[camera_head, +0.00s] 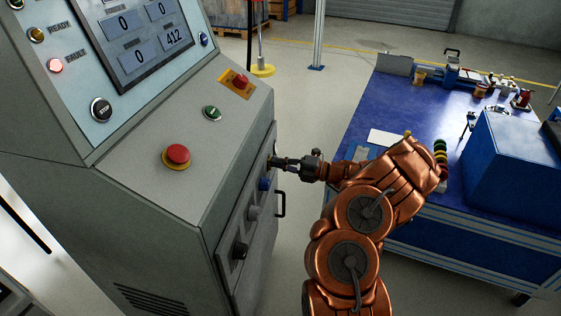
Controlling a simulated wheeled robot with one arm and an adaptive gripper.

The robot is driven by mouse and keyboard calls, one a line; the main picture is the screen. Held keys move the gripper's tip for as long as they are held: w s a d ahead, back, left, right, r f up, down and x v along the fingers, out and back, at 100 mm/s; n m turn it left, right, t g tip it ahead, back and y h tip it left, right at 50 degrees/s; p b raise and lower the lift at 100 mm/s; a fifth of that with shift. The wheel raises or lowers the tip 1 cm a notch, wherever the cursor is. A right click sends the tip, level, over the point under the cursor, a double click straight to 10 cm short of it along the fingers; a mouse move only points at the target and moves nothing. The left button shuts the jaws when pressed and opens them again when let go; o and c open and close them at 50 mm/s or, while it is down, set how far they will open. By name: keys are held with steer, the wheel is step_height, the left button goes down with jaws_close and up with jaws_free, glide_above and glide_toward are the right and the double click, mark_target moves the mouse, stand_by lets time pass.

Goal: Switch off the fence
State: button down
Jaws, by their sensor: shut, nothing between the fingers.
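A grey control cabinet (150,205) stands at left. Its side panel carries a column of rotary knobs: a black one (240,250), a grey one (253,212) and a blue one (264,184). I cannot read any label that marks the fence switch. My gripper (277,163) is shut, with its fingertips at the upper end of this column, just above the blue knob. The fingertips hide the panel there, and I cannot tell whether they touch it.
The cabinet top has a red mushroom button (177,154), a green button (212,113) and a smaller red button on a yellow plate (240,82). A black handle (281,204) sticks out beside the knobs. A blue workbench (400,106) stands right; floor between is clear.

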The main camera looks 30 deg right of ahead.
steer(key=r+p+v, duration=0.3)
steer(key=p+v, duration=0.2)
steer(key=v, duration=0.8)
steer(key=shift+s+d, duration=0.3)
steer(key=shift+s, duration=0.05)
steer(key=shift+f, duration=0.1)
